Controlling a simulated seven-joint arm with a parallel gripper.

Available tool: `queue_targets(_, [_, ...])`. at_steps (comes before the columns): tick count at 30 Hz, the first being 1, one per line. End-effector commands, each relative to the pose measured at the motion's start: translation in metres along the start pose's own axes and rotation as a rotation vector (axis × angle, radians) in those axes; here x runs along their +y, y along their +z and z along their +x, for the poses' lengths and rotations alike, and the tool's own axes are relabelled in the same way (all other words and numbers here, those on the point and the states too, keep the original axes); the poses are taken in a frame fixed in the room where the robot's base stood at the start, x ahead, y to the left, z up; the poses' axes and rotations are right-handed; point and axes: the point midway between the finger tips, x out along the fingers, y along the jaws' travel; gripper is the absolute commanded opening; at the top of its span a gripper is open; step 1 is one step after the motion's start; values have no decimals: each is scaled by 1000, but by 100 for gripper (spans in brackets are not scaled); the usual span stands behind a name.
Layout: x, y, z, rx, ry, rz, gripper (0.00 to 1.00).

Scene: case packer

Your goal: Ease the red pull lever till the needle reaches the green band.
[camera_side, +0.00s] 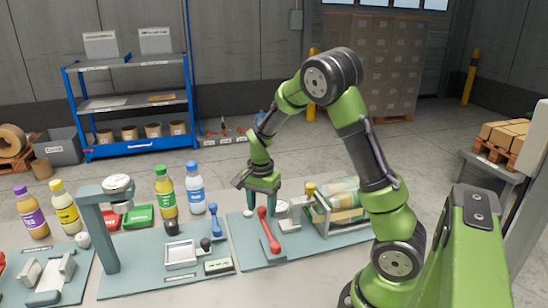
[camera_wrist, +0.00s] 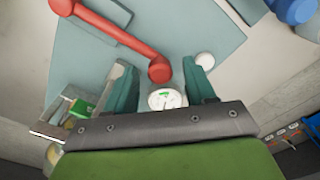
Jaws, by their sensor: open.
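The red pull lever (camera_side: 268,232) stands on the right-hand teal plate, its round knob at the upper end under my gripper. In the wrist view the lever (camera_wrist: 115,35) runs from upper left to its knob, which shows between the fingertips. My gripper (camera_side: 262,204) is open, with its fingers apart; in the wrist view (camera_wrist: 156,68) they lie either side of the knob. I cannot tell whether they touch it. A white round gauge (camera_wrist: 167,98) with a green band shows between the fingers, partly cut off by the gripper body. Its needle is too small to read surely.
A crate of bottles (camera_side: 338,215) stands right of the lever. A white ball (camera_wrist: 205,60) sits near the right finger. A blue-handled lever (camera_side: 215,222) and a post with a dial (camera_side: 105,235) stand left. Bottles (camera_side: 166,193) stand behind.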

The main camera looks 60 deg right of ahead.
Motion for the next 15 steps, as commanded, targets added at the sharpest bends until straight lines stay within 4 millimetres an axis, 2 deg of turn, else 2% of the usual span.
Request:
queue_targets(9, [0, 0, 2, 0, 0, 0, 53])
queue_targets(15, [0, 0, 2, 0, 0, 0, 22])
